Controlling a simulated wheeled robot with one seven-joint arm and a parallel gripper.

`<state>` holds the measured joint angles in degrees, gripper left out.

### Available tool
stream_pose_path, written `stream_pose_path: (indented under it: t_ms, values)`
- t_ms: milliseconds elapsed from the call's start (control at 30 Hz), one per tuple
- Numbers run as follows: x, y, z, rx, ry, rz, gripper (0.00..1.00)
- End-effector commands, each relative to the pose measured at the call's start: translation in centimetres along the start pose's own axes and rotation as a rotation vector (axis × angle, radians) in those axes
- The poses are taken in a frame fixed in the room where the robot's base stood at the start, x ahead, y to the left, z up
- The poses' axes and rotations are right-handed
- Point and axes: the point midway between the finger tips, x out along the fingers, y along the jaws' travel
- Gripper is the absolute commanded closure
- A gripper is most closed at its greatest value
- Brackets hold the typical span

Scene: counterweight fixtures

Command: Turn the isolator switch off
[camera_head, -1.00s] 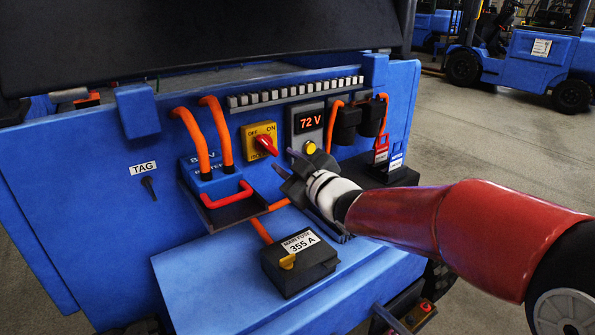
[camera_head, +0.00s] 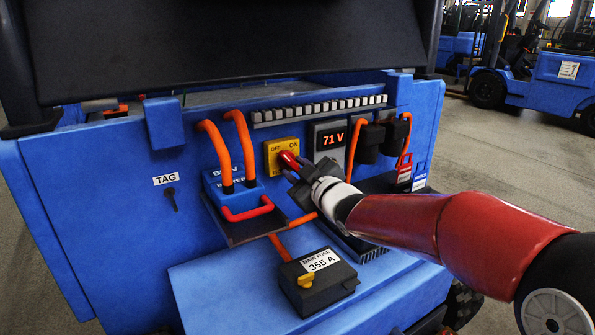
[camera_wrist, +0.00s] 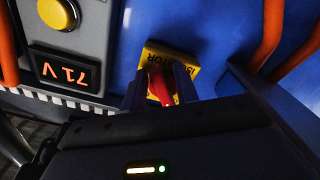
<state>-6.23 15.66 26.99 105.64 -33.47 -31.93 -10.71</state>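The isolator switch is a red handle (camera_head: 287,158) on a yellow plate (camera_head: 272,163) marked OFF and ON, on the truck's blue panel. The handle slants down to the right. My gripper (camera_head: 292,166) is right at the handle, coming from the lower right. In the wrist view, the red handle (camera_wrist: 160,84) lies between the two dark fingers of my gripper (camera_wrist: 161,92). The fingers stand apart, one on each side of it; contact is not clear. Part of the plate (camera_wrist: 182,62) is hidden by the fingers.
A voltage display (camera_head: 333,140) reading 71 V is just right of the switch. Orange cables (camera_head: 243,140) and a blue connector (camera_head: 225,186) are to the left. A main fuse box (camera_head: 318,281) sits below. Black connectors (camera_head: 368,143) are farther right.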

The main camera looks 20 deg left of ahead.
Motion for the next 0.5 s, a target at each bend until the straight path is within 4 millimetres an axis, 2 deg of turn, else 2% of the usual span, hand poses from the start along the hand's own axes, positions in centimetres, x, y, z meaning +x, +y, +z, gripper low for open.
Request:
stream_pose_path:
  t_ms: [500]
  values:
    - [0.02, -0.12, -0.19, -0.010, 0.005, -0.001, 0.93]
